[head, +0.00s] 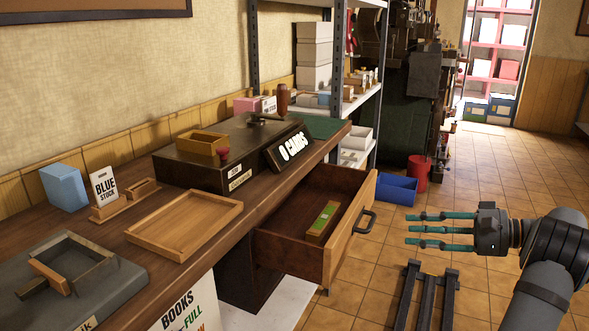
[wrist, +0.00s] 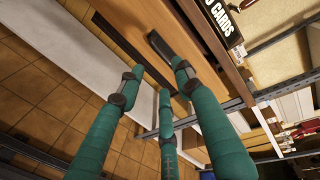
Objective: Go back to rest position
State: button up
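My gripper (head: 412,229) has several teal fingers and is in the air at the right in the head view, pointing left towards the open drawer (head: 350,240). The fingers are spread and straight, with nothing between them. The fingers also show in the wrist view (wrist: 160,80), with the dark drawer handle (wrist: 160,46) beyond their tips. In the head view the handle (head: 367,221) is apart from the fingertips. The wooden drawer is pulled out, and a small wooden block with a green top (head: 322,220) lies inside it.
The bench (head: 135,255) holds an empty wooden tray (head: 186,222), a dark press box (head: 215,172) with a "0 CARDS" sign (head: 290,147), and a blue block (head: 66,187). A blue bin (head: 397,190) and a red bucket (head: 417,170) stand on the floor.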

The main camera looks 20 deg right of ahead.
jog(key=x, duration=1.1)
send_near(372, 225)
jog(key=shift+w+a+f, duration=0.25)
jog(key=shift+w+f, duration=0.1)
jog(key=shift+f, duration=0.1)
dwell(0.3)
dwell(0.4)
